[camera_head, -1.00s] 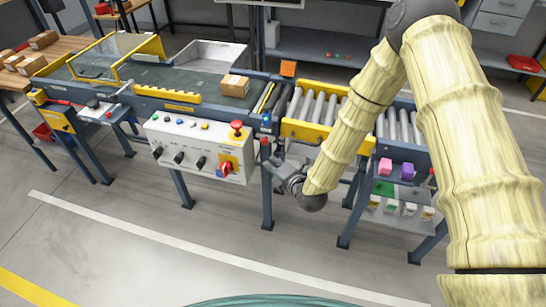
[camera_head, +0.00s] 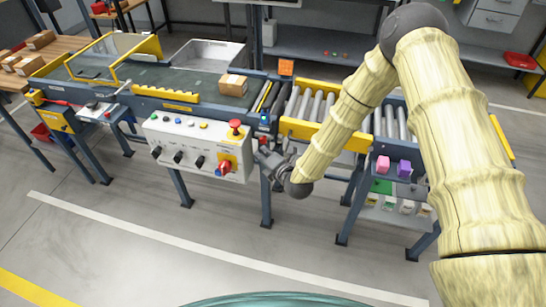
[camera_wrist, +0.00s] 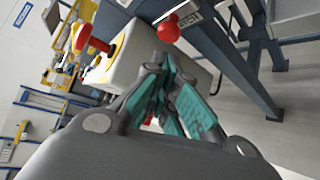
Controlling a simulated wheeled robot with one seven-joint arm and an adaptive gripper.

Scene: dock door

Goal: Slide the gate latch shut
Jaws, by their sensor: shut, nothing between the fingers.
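My gripper (camera_head: 263,155) is at the front of the conveyor frame, just right of the control box. In the wrist view its teal-padded fingers (camera_wrist: 158,68) are shut and empty. A red knob (camera_wrist: 168,27), which looks like the latch handle, is just beyond the fingertips, beside the blue-grey frame. I cannot tell whether the fingers touch it. In the head view my gripper largely hides that spot. The yellow gate panel (camera_head: 300,130) is at the left end of the roller section. The latch's bolt and catch cannot be made out.
The control box (camera_head: 200,147) stands close left of my gripper, with a red mushroom button (camera_head: 235,125) and a red-yellow rotary switch (camera_head: 225,165). A carton (camera_head: 233,84) sits on the belt. The floor in front is clear.

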